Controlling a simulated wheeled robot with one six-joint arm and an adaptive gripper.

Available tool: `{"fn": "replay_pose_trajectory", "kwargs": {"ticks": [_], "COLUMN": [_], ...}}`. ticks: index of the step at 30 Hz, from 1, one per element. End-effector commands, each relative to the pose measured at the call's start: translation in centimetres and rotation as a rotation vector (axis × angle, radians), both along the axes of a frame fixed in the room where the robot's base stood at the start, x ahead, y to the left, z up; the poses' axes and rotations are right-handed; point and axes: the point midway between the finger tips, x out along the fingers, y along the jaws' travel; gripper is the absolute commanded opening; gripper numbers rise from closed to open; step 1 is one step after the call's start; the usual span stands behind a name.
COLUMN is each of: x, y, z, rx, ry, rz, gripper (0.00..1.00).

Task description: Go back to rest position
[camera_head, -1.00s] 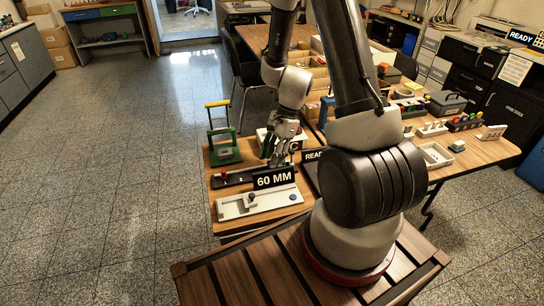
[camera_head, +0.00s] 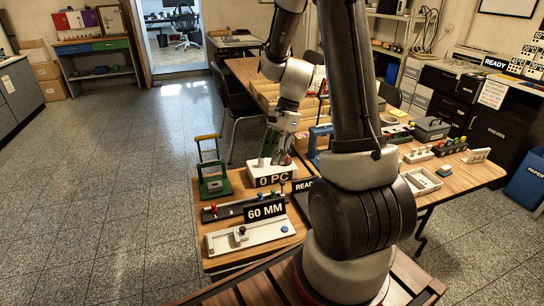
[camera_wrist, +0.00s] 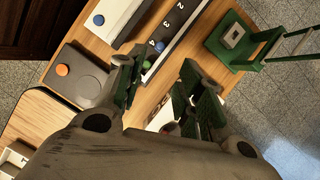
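My gripper (camera_head: 280,155) hangs over the wooden table (camera_head: 218,262), close above or behind the white box with the "0 PC" sign (camera_head: 287,178). In the wrist view, my gripper (camera_wrist: 160,65) has its two green-padded fingers apart, with bare wood and part of a dark rail showing between them. I see nothing held. The dark numbered rail (camera_wrist: 182,30) carries a blue and a green knob. The same rail (camera_head: 225,212) stands behind the white "60 MM" slide fixture (camera_head: 222,243). The contact between gripper and box is not clear.
A green stand with a yellow handle (camera_head: 213,185) is left of the gripper. A blue-framed device (camera_head: 318,143) is close on its right. A grey panel with an orange button (camera_wrist: 78,68) lies on the table. Open floor (camera_head: 110,200) is to the left.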

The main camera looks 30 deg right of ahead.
Motion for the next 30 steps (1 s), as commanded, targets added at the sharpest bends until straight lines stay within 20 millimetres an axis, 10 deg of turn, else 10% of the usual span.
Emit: {"fn": "replay_pose_trajectory", "kwargs": {"ticks": [12, 16, 30], "x": [-0.2, -3.4, -12.2], "y": [-0.1, -0.8, -1.4], "z": [0.0, -0.1, 11.4], "rx": [0.006, 0.007, -0.196], "ry": [-0.030, -0.040, -0.298], "rz": [0.097, 0.345, 1.062], "gripper": [0.36, 0.36, 0.36]}}
